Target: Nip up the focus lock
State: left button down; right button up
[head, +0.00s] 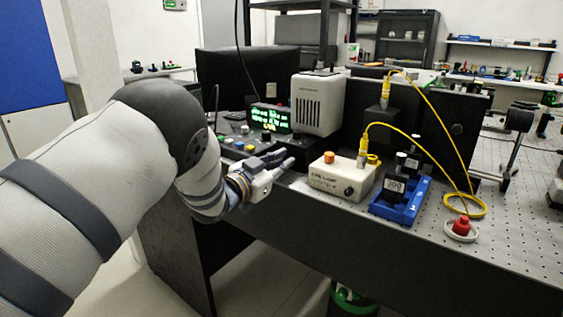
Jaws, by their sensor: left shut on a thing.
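My left arm comes in from the left, and my left gripper (284,158) is at the bench's front edge, just right of a control panel (236,146) with coloured knobs. Its fingers point right and away from me, below a pale vented housing (318,104). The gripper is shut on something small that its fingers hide. I cannot make out the focus lock for certain; it may be behind the fingers. My right gripper is not in view.
A cream lamp box (342,179) with an orange cap stands right of the gripper. Farther right are a blue tray (401,203) with black holders, a yellow fibre cable (437,115) and a red-knobbed round piece (462,227). A lit green display (271,118) stands behind the gripper.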

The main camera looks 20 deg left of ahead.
pick_arm(q)
jog(key=m, duration=0.6)
jog(key=shift+p, duration=0.4)
jog(key=m, duration=0.6)
jog(key=shift+a+m, duration=0.1)
jog(key=shift+m, duration=0.2)
jog(key=m, duration=1.1)
jog(key=shift+r, duration=0.1)
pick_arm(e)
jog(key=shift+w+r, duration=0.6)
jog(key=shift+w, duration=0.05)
pick_arm(q)
jog(key=shift+r+m, duration=0.1)
jog(key=shift+m, duration=0.3)
jog(key=c, duration=1.6)
grip_release()
